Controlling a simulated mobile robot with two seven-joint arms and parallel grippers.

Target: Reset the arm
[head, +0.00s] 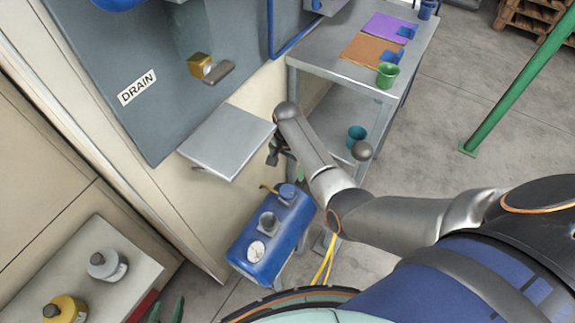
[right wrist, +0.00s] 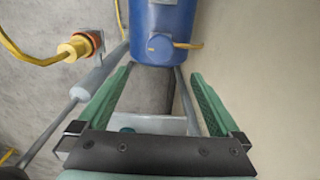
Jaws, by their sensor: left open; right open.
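My right arm reaches across the middle of the head view, bent at the elbow. Its gripper (head: 285,160) hangs beside the right edge of the small metal shelf and above the blue tank, partly hidden by the arm. In the right wrist view the green fingers of this gripper (right wrist: 161,76) are spread apart with nothing held between them. My left gripper (head: 167,312) shows only as green fingertips at the bottom edge of the head view, standing apart, near the bench with bottles. The rest of the left arm is out of view.
A blue tank (head: 271,243) with a gauge stands below my right gripper; it also shows in the right wrist view (right wrist: 178,22). The metal shelf (head: 228,140) juts from the wall under the DRAIN label. A metal cart (head: 340,62) stands behind. A yellow plug (right wrist: 77,47) is left of the tank.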

